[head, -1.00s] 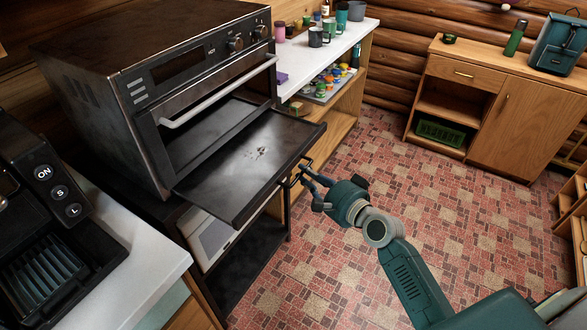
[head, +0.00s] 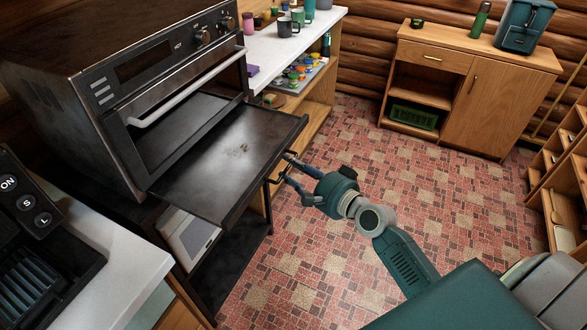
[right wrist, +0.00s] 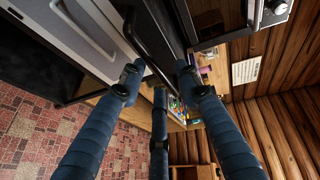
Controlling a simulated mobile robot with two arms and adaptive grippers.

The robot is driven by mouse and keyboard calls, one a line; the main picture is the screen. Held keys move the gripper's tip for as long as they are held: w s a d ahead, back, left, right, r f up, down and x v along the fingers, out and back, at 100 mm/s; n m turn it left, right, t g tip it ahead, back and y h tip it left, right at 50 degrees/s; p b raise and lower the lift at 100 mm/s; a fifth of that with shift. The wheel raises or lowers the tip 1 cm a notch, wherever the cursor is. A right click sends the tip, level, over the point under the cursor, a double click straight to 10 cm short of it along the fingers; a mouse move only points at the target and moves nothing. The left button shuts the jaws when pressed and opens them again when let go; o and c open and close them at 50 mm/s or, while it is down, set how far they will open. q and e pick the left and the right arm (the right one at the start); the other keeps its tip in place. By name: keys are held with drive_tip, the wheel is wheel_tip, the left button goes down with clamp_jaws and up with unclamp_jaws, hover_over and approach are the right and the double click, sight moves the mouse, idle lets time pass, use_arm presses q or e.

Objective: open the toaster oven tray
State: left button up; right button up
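The black toaster oven (head: 150,75) stands at the left in the head view, with its silver handle bar above the opening. Its flat dark tray (head: 215,165) sticks well out of the front and is level and empty. My right gripper (head: 283,173) is at the tray's outer edge. In the right wrist view my right gripper (right wrist: 158,78) has its blue fingers spread, with the dark tray edge (right wrist: 152,35) beyond and between them. Contact with the tray is unclear. My left gripper is out of view.
A white counter (head: 290,42) with cups lies behind the oven, above a shelf of small colourful items. A coffee machine (head: 40,250) is at the lower left. A wooden cabinet (head: 480,85) stands at the back. The tiled floor (head: 340,255) is clear around my arm.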

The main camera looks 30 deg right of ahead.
drive_tip(key=v, duration=1.2)
drive_tip(key=s+d+f+n+g+h, duration=0.15)
drive_tip(key=s+f, duration=0.25)
drive_tip(key=f, duration=0.8)
drive_tip(key=s+d+f+n+g+h, duration=0.1)
drive_tip(key=s+f+n+g, duration=0.15)
drive_tip(key=f, duration=0.95)
drive_tip(key=s+d+f+n+g+h, duration=0.1)
drive_tip(key=s+d+f+g, duration=0.3)
drive_tip(key=f, duration=0.8)
drive_tip(key=s+a+f+n+g, duration=0.2)
drive_tip(key=s+a+f+n, duration=0.2)
drive_tip(key=s+f, duration=0.3)
drive_tip(key=s+a+f+n+g, duration=0.2)
drive_tip(key=s+a+f+n, duration=0.2)
drive_tip(key=s+f, duration=0.3)
drive_tip(key=s+a+f+n+g, duration=0.2)
drive_tip(key=s+a+f, duration=0.3)
drive_tip(key=s, duration=1)
drive_tip(key=shift+a+f+n+h, duration=0.25)
drive_tip(key=shift+f+n+h, duration=0.1)
drive_tip(key=shift+f+n, duration=0.6)
